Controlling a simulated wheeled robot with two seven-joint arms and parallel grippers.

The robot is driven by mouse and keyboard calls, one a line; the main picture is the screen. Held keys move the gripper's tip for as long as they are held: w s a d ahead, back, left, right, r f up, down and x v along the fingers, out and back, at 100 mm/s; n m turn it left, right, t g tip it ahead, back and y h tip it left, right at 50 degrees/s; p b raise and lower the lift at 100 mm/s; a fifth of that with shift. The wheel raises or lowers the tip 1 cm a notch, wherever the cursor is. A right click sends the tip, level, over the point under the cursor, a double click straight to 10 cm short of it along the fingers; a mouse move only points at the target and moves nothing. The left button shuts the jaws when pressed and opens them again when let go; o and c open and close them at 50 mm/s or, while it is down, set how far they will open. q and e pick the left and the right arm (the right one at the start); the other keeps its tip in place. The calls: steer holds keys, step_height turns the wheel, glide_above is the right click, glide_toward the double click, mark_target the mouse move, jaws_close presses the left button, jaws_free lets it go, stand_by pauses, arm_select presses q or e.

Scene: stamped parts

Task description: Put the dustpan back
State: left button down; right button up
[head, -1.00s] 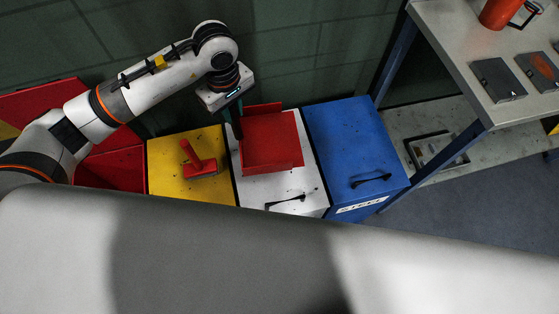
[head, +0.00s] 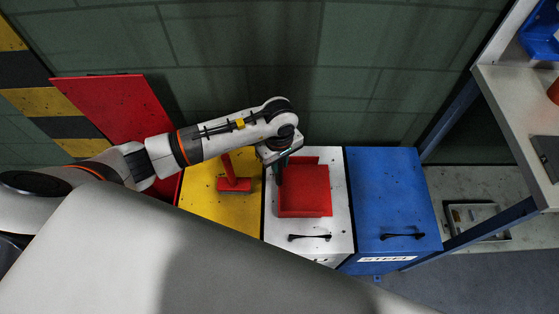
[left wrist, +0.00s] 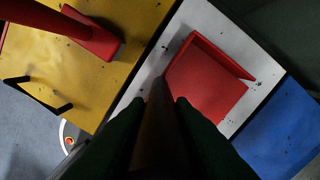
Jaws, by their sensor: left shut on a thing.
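The red dustpan (head: 305,192) is over the white bin lid (head: 340,220); I cannot tell whether it rests on the lid or is just above it. My left gripper (head: 281,170) is at the dustpan's left side, shut on its handle. In the left wrist view the dark fingers (left wrist: 155,120) close around a dark brownish handle that runs towards the dustpan's red pan (left wrist: 205,82). The fingers hide much of the handle. My right gripper is not in view.
A red hand brush (head: 234,184) sits on the yellow bin lid (head: 215,215). The blue bin lid (head: 390,190) at the right is bare except for its handle. A raised red lid (head: 110,110) is at the left. A shelf unit (head: 500,90) stands at the far right.

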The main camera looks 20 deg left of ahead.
arm_select(q)
steer(key=shift+f, duration=0.1)
steer(key=c, duration=1.3)
jaws_free()
steer(key=shift+o, duration=0.2)
step_height(320, 180, up, 12)
steer(key=shift+r+b, duration=0.15)
steer(key=shift+b, duration=0.15)
